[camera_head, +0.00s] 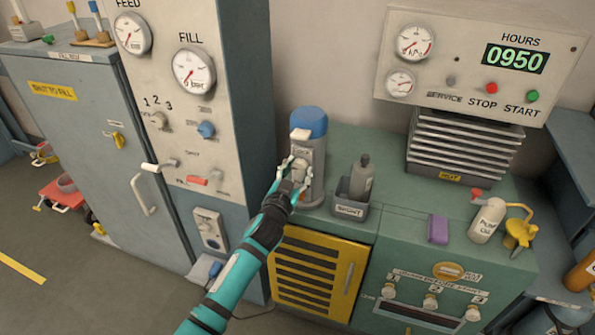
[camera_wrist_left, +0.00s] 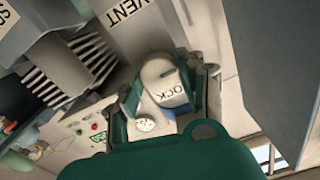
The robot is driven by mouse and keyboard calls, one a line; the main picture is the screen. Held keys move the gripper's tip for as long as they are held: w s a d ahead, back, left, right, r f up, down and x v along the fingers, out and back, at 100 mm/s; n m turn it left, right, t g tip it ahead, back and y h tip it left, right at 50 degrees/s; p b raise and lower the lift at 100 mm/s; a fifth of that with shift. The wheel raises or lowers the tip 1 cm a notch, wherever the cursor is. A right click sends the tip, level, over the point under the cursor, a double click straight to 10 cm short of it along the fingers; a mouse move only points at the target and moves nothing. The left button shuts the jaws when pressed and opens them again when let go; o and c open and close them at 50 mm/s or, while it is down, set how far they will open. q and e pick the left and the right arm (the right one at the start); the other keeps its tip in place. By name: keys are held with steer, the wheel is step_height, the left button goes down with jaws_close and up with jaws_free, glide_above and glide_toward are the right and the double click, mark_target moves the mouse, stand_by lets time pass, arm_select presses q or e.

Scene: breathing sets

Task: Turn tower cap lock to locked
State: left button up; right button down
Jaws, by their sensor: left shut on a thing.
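The tower (camera_head: 313,180) is a grey cylinder with a blue cap (camera_head: 309,121), standing upright on the green cabinet top against the wall. A pale lock knob with lettering sits on the tower's front. My left gripper (camera_head: 293,175) reaches the front of the tower from below, its fingers shut around the knob. My right gripper is not in view.
A grey bottle (camera_head: 362,176) stands in a small labelled bin (camera_head: 350,208) just right of the tower. The tall grey panel (camera_head: 222,60) with gauges rises close on the left. A purple block (camera_head: 438,229) and an oil can (camera_head: 487,220) stand farther right.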

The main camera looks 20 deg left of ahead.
arm_select(q)
steer(key=shift+m, duration=0.3)
steer(key=m, duration=0.3)
steer(key=shift+m, duration=0.3)
steer(key=m, duration=0.4)
steer(key=shift+m, duration=0.3)
steer(key=m, duration=0.4)
steer(key=shift+d+f+m, duration=0.1)
steer(key=shift+m, duration=2.5)
steer(key=shift+f, duration=0.1)
steer(key=o, duration=1.2)
